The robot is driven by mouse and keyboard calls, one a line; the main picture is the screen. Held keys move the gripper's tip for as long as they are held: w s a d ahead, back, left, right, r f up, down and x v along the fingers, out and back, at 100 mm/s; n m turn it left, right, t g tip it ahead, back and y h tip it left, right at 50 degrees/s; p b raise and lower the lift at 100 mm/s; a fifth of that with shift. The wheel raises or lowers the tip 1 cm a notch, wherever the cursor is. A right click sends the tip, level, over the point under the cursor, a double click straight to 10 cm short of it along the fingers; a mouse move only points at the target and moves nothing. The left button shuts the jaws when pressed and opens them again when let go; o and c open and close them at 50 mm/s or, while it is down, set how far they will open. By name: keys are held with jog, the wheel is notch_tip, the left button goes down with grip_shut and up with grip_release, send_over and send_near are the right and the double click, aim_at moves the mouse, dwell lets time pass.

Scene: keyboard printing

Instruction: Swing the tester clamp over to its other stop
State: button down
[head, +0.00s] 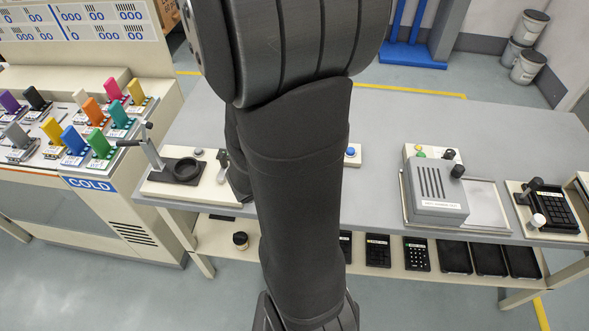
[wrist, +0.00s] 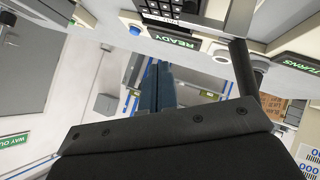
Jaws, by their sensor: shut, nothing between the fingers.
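At the right end of the bench in the head view, a pale fixture (head: 570,233) holds a black keypad (head: 556,208). A dark-knobbed clamp (head: 536,186) stands at its left side, with a white-tipped part (head: 537,220) near its front; I take this for the tester clamp, but the frames do not name it. My gripper is hidden in the head view behind my black arm. In the wrist view my gripper (wrist: 155,70) shows as narrow dark fingers, close together and empty. A black keypad (wrist: 170,12) and a READY label show above them; contact is not seen.
A grey box unit (head: 437,190) stands on a tray right of my arm. A lever fixture with a black ring (head: 181,170) stands to the left. Black keypads lie on the lower shelf. The bench's back strip (head: 470,120) is clear.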

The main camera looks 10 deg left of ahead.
jog(key=s+r, duration=0.6)
jog(key=shift+s+r, duration=0.25)
jog(key=shift+s, duration=0.1)
dwell(0.7)
